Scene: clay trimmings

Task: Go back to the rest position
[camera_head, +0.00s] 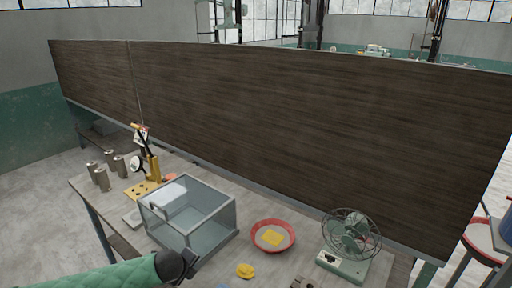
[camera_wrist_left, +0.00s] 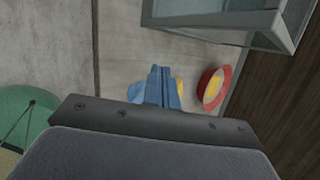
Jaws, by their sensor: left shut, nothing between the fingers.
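My left gripper (camera_head: 186,270) shows dark at the end of my green-sleeved arm, low in the head view, in front of the glass box (camera_head: 190,214). In the left wrist view its blue fingers (camera_wrist_left: 162,70) are together with nothing between them. A light blue lump (camera_wrist_left: 137,92) and a yellow lump (camera_wrist_left: 180,86) lie partly hidden behind the fingers. The yellow lump also shows in the head view (camera_head: 245,270), right of the gripper. My right gripper is not in view.
A red dish (camera_head: 257,243) holding a flat yellow piece stands right of the box. A green fan (camera_head: 350,238) stands farther right. Several metal cylinders (camera_head: 101,178) and a yellow-based tool stand (camera_head: 152,170) are at the left. A dark panel (camera_head: 300,130) rises behind the table.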

